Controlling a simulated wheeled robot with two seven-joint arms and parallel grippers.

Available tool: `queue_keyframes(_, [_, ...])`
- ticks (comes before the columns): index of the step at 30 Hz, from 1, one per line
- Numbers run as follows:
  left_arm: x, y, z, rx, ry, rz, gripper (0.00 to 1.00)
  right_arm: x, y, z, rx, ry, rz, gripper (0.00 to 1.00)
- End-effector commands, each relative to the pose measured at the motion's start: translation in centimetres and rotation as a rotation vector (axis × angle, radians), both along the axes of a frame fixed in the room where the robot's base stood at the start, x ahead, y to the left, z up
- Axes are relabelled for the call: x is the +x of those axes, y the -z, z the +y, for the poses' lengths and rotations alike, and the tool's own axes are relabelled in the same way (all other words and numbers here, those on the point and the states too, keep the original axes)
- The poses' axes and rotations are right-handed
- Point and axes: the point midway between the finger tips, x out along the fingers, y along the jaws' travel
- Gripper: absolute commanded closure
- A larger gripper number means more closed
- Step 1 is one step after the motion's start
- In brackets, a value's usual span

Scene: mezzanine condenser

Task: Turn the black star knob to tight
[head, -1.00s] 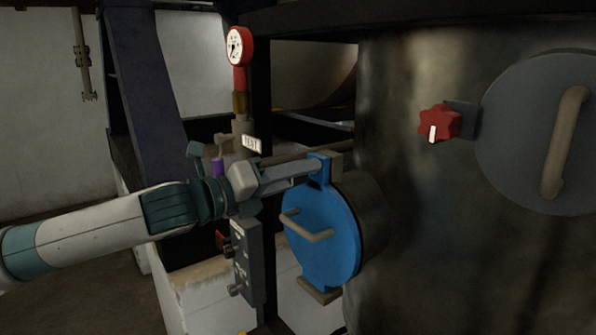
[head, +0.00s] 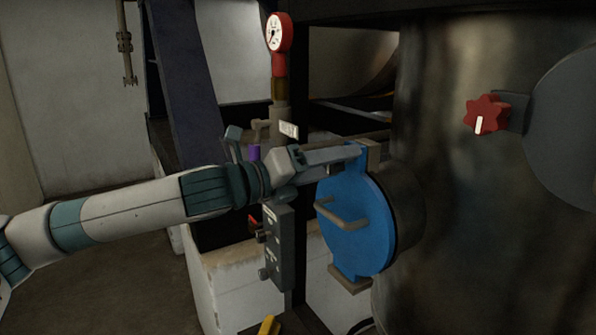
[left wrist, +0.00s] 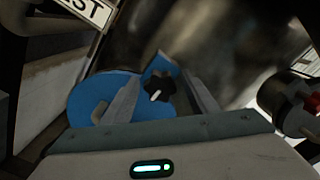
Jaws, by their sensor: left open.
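The black star knob (left wrist: 158,90), with a white pointer mark, shows in the left wrist view in front of the blue round door (left wrist: 85,92). It appears between the two fingers of my left gripper (left wrist: 162,74), which is open. I cannot tell whether the fingers touch it. In the head view my left gripper (head: 350,156) reaches the top bracket of the blue door (head: 358,225) from the left, and the black knob is hidden there. My right gripper is not in view.
A red star knob (head: 486,114) sits beside a grey round cover (head: 565,130) on the large metal vessel (head: 440,60). A red pressure gauge (head: 279,33) rises behind my left wrist. A grey control box (head: 280,250) hangs below my gripper. A door handle (head: 340,216) juts out.

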Motion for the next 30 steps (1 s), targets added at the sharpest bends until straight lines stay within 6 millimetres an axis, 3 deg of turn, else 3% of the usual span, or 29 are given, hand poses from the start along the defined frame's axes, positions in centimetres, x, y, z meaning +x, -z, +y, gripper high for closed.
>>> queue_keyframes(8, [-1.5,0.3,2.1,0.001,-0.002,-0.002,0.47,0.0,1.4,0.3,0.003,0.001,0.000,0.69])
queue_keyframes(18, [-4.9,0.3,6.9,0.001,-0.003,-0.002,0.47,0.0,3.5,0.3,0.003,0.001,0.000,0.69])
queue_keyframes(30, [-8.8,0.1,12.2,0.001,-0.002,0.000,0.47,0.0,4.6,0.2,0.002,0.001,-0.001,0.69])
